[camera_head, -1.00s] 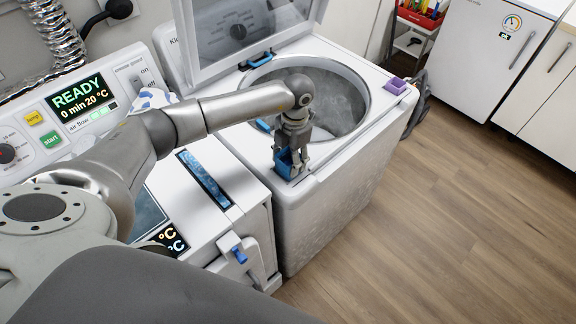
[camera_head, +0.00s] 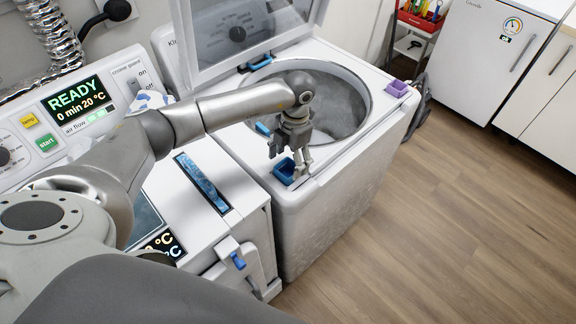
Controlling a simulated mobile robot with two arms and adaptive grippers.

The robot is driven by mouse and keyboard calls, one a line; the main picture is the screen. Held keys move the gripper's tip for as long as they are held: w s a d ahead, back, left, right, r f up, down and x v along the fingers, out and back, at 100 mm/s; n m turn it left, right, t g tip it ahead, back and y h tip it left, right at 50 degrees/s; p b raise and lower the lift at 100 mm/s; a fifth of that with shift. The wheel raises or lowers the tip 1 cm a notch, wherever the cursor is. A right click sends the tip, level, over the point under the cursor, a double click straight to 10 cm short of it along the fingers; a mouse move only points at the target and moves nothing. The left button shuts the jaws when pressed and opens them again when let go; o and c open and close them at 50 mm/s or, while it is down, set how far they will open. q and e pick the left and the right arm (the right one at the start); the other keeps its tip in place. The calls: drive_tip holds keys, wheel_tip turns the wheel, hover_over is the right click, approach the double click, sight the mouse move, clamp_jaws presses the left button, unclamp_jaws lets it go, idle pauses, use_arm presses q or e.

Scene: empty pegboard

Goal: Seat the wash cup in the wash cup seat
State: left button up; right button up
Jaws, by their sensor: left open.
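A small blue cup (camera_head: 284,172), which looks like the wash cup, is at the near left corner of the top-loading washer's white top (camera_head: 325,166). It looks upright, low against the top. Any seat under it is hidden, so I cannot tell how deep it sits. My left gripper (camera_head: 289,157) is open just above and behind the cup, with its fingers apart. I cannot tell whether a finger still touches the cup. My right gripper is not in view.
A purple cup (camera_head: 396,88) sits at the washer top's far right corner. The open drum (camera_head: 345,105) lies behind my gripper, with the raised lid (camera_head: 240,35) beyond. A white machine with a READY display (camera_head: 77,95) stands at left. The floor at right is clear.

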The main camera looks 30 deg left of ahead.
use_arm(q)
wheel_tip(320, 180, up, 10)
drive_tip(key=w+b, duration=0.1)
drive_tip(key=b, duration=0.1)
drive_tip(key=shift+d+f+b, duration=0.2)
drive_tip(key=shift+b, duration=0.2)
